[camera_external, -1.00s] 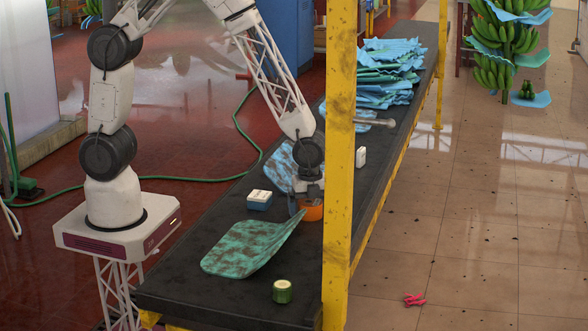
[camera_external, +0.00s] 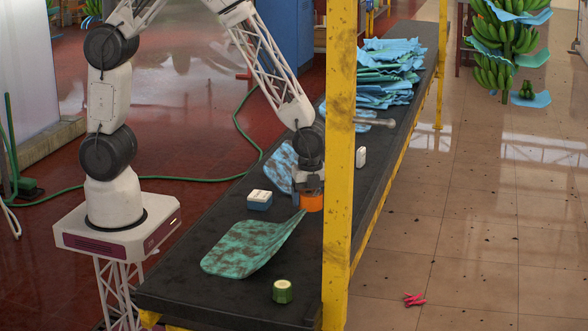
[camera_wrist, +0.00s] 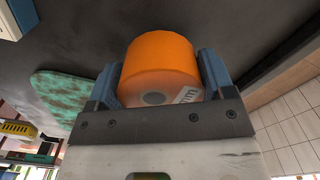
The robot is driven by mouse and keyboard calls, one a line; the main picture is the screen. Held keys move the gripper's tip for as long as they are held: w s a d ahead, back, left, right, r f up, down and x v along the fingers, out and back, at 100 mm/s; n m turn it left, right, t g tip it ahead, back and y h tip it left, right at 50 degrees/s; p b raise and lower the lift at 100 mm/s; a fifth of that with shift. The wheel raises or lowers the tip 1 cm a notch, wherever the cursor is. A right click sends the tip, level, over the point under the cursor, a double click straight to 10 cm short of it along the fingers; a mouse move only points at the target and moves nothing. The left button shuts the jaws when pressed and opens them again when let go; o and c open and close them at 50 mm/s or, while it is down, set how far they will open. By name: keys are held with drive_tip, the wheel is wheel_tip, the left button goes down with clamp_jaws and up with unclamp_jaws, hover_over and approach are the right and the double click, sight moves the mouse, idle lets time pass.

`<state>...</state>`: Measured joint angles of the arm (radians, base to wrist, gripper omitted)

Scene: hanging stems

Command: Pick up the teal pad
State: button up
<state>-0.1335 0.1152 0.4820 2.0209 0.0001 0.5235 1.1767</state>
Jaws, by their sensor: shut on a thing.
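The teal pad (camera_external: 240,247), mottled with brown, lies on the dark table with its right end narrowed and raised in a curl close to the orange roll. In the wrist view part of the pad (camera_wrist: 62,92) shows at the left, partly hidden behind a finger. My gripper (camera_external: 310,187) is shut on the orange roll (camera_external: 312,202), not on the pad. In the wrist view the roll (camera_wrist: 160,62) sits between the two blue-grey fingers. Whether the pad's raised tip touches the roll I cannot tell.
A blue and white box (camera_external: 259,200) and a green roll (camera_external: 282,292) stand on the table (camera_external: 190,290). A mottled blue pad (camera_external: 281,165) lies behind. A yellow post (camera_external: 338,150) rises beside my gripper. Blue sheets (camera_external: 388,75) are piled at the far end.

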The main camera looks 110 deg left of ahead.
drive_tip(key=shift+r, duration=3.6)
drive_tip(key=shift+m, duration=0.3)
drive_tip(key=s+d+f, duration=0.1)
drive_tip(key=s, duration=0.7)
drive_tip(key=s+d+f, duration=0.2)
drive_tip(key=s, duration=0.6)
drive_tip(key=s+d+f, duration=0.1)
drive_tip(key=s+d, duration=0.1)
drive_tip(key=s, duration=0.6)
drive_tip(key=shift+d+f, duration=0.1)
drive_tip(key=shift+f, duration=0.25)
drive_tip(key=shift+w, duration=0.2)
hover_over(279, 218)
drive_tip(key=shift+f, duration=0.8)
drive_tip(key=shift+f, duration=0.15)
drive_tip(key=shift+f, duration=1.6)
